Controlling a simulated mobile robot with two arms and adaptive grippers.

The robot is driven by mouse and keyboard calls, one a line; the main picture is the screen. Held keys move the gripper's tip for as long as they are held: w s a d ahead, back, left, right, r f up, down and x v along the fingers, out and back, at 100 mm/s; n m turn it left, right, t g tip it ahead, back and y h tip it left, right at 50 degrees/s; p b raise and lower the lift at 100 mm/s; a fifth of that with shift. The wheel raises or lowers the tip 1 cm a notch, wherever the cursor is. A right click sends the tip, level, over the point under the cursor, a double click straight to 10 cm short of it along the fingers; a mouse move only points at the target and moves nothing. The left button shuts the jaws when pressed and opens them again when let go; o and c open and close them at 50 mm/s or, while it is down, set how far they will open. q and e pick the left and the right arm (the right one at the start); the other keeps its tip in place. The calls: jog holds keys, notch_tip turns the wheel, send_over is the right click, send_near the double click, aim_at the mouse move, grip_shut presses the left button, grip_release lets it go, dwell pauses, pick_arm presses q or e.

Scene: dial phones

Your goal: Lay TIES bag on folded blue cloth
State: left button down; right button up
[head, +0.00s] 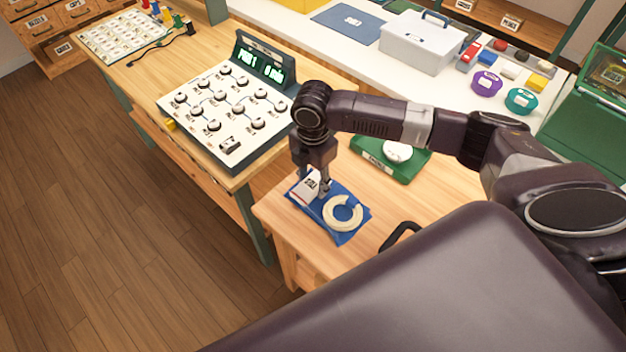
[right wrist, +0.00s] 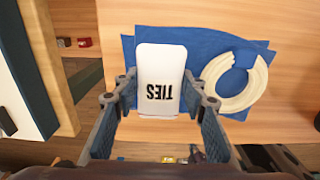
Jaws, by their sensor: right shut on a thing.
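The white TIES bag (right wrist: 160,75) is between the fingers of my right gripper (right wrist: 158,98), which is shut on it. In the head view the bag (head: 306,187) shows beside my right gripper (head: 324,188), over the left part of the folded blue cloth (head: 345,236). The cloth also shows in the right wrist view (right wrist: 208,46), partly hidden behind the bag. I cannot tell whether the bag touches the cloth. A cream ring-shaped item (head: 343,213) lies on the right part of the cloth, close to the bag. My left gripper is not in view.
A green tray (head: 411,170) with a white round object (head: 397,151) is behind the cloth on the wooden table. A dial panel (head: 226,117) stands on the bench to the left. A black handle (head: 400,236) is to the right of the cloth.

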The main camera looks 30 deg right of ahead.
aim_at(313, 182)
jog(key=shift+s+f, duration=0.1)
jog(key=shift+f, duration=0.45)
jog(key=shift+c, duration=0.6)
jog(key=o, duration=0.9)
jog(key=shift+c, duration=0.2)
jog(key=o, duration=0.4)
jog(key=shift+f, duration=0.1)
notch_tip(313, 182, up, 13)
jog(key=shift+r+b, duration=0.2)
jog(key=shift+b, duration=0.6)
